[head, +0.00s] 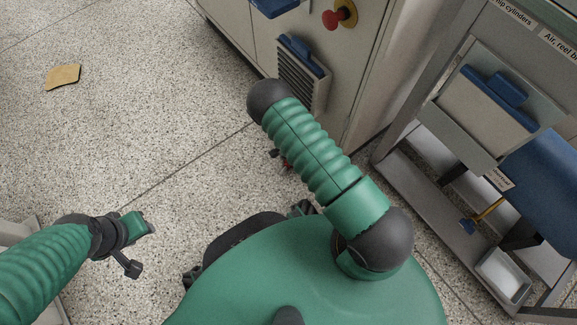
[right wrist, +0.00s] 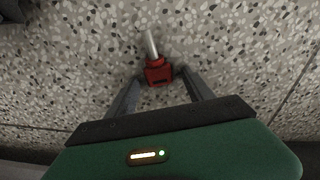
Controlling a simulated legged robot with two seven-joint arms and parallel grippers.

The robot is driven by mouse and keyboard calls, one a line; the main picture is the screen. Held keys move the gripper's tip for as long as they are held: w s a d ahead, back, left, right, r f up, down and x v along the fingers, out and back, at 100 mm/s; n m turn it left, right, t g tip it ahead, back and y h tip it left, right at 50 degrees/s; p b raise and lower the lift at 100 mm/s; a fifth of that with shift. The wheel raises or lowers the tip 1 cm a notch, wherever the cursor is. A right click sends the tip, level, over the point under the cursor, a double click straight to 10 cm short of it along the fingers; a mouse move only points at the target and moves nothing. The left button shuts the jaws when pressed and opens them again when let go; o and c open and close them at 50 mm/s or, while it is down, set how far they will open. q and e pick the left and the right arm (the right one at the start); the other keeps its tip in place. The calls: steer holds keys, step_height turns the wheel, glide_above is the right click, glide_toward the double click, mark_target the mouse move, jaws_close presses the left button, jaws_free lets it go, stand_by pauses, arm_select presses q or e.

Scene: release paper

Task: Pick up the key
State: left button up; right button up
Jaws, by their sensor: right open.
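The key has a red head (right wrist: 157,70) and a pale metal shaft pointing away, in the right wrist view. My right gripper (right wrist: 160,77) is open, with one finger on each side of the red head. I cannot tell whether the fingers touch it or how high they are above the floor. In the head view a small red patch (head: 286,163) shows beside my right arm, which hides most of that spot. My left gripper (head: 142,245) is at the lower left of the head view, away from the red patch; its jaw opening is unclear.
Speckled floor (head: 170,130) is clear across the middle and left. A tan piece (head: 63,77) lies at the far left. A grey cabinet (head: 330,75) with a red knob (head: 334,19) stands at the back. A metal rack (head: 430,215) with bins stands at the right.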

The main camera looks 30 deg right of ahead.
steer(key=shift+r, duration=0.1)
jaws_close()
stand_by(0.3)
